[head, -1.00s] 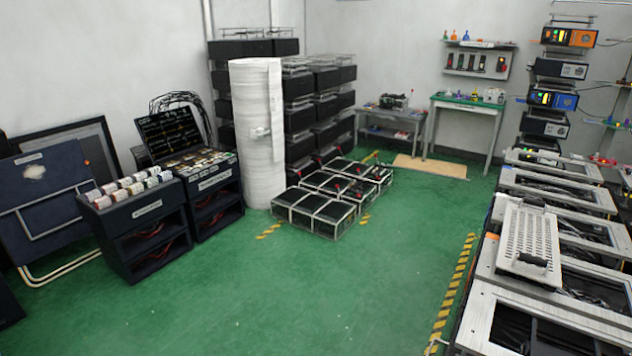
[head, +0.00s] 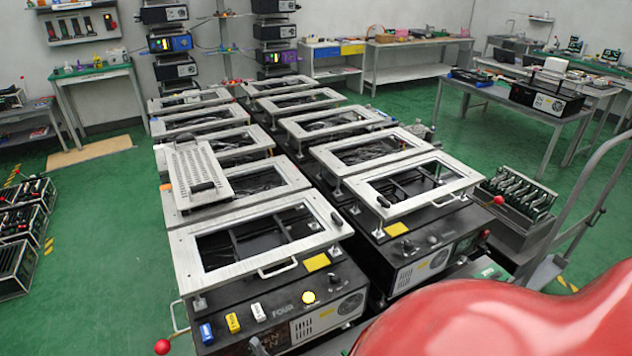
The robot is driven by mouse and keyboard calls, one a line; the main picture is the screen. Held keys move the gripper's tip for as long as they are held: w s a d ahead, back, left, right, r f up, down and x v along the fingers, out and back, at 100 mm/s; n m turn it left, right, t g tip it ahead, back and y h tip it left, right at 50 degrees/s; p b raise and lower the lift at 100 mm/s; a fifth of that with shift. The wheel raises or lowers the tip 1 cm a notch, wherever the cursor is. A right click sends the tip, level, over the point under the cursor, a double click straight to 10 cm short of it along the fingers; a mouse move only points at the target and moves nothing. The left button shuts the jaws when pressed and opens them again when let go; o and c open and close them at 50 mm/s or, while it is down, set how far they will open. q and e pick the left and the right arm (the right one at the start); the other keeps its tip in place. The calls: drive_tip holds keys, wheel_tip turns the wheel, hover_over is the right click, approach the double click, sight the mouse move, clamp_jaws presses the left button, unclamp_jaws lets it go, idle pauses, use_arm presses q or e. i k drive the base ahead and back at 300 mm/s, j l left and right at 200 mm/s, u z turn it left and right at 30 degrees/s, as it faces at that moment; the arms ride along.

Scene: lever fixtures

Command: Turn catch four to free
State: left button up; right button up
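The unit's lower front is cut off. Neither of my grippers is in view.
Similar framed units stand in two rows behind and beside it. A perforated metal plate (head: 195,172) lies on the left row. The unit to the right has a red ball knob (head: 499,200) near it. Green floor (head: 105,240) is open at left. The bottom right is blocked close up.

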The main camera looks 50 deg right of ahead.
sight(337, 220)
drive_tip(key=z, duration=1.1)
drive_tip(key=i+z, duration=0.15)
drive_tip(key=z, duration=0.15)
drive_tip(key=i+z, duration=0.25)
drive_tip(key=k+j, duration=0.05)
drive_tip(key=k, duration=0.05)
